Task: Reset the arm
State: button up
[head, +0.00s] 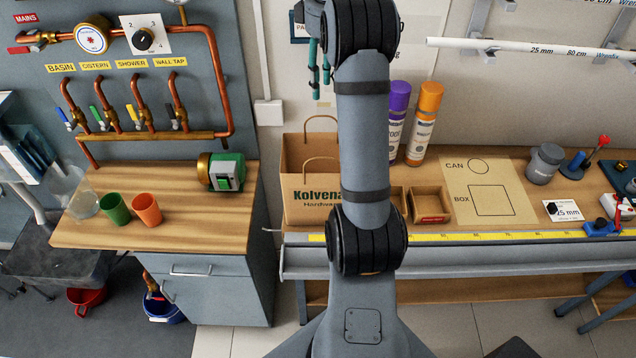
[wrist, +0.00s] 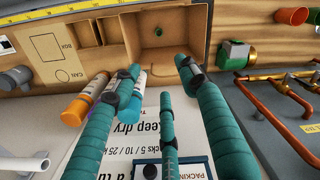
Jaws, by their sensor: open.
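My gripper (head: 319,65) is high in front of the wall, partly hidden behind my arm, with its teal fingers hanging down. In the wrist view, the teal fingers of my gripper (wrist: 157,68) are spread apart with nothing held between them. The open brown paper bag (wrist: 144,38) shows beyond the fingertips, below the gripper. In the head view, the bag (head: 310,197) stands upright on the bench, left of my arm's elbow.
Purple (head: 397,115) and orange (head: 425,118) spray cans stand behind my arm. Green (head: 115,208) and orange (head: 146,209) cups stand left, below copper pipes (head: 215,70). A white pipe (head: 500,44) is on the wall.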

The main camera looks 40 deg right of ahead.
dwell(0.5)
notch_tip(320, 180, down, 12)
jog(key=r, duration=0.1)
jog(key=shift+r+p, duration=2.05)
jog(key=shift+p, duration=0.4)
jog(key=shift+f, duration=0.1)
